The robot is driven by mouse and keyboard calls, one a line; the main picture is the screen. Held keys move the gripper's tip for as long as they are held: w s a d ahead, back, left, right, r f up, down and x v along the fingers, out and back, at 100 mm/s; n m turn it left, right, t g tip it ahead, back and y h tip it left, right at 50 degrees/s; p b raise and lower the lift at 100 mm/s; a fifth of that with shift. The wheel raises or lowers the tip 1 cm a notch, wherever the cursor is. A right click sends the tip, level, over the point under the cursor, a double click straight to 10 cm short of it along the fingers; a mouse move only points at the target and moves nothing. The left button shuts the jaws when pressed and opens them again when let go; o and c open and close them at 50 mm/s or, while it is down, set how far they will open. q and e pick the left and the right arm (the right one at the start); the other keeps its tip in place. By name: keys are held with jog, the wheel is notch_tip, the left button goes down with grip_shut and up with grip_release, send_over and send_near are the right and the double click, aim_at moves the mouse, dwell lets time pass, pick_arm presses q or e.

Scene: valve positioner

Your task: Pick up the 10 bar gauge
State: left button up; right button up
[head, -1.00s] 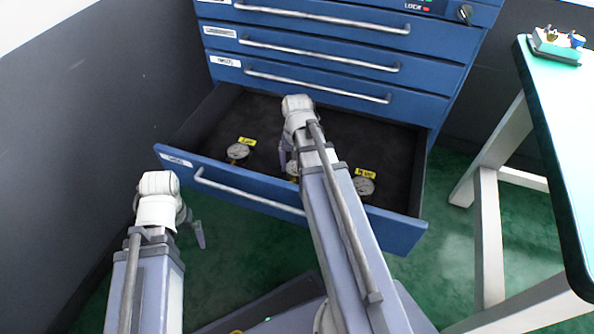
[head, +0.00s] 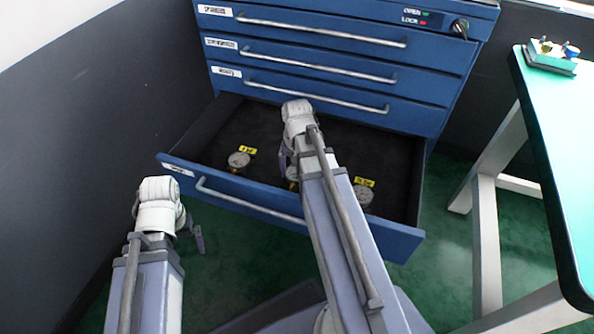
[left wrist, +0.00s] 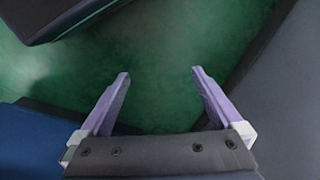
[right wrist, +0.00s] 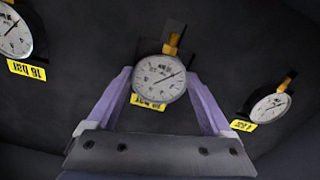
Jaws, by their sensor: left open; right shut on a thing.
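The open bottom drawer (head: 235,207) holds three round dial gauges with yellow labels. The middle gauge (right wrist: 160,78) stands between the fingers of my right gripper (right wrist: 158,76), which is shut on it. Its yellow label (right wrist: 148,102) is partly hidden and hard to read. In the head view my right arm covers most of this gauge (head: 292,173). A gauge labelled 16 bar (right wrist: 14,38) is at the left of the right wrist view and right of my arm in the head view (head: 362,196). Another gauge (right wrist: 270,107) is on the other side. My left gripper (left wrist: 158,75) is open and empty outside the drawer.
The blue cabinet (head: 330,55) has shut drawers above the open one. A table (head: 550,130) with a small tray of parts (head: 551,60) stands at the right. A dark wall (head: 90,130) is at the left. Green floor shows below my left gripper.

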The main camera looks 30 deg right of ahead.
notch_tip(320, 180, up, 8)
jog(key=p, duration=0.7)
jog(key=shift+r, duration=0.2)
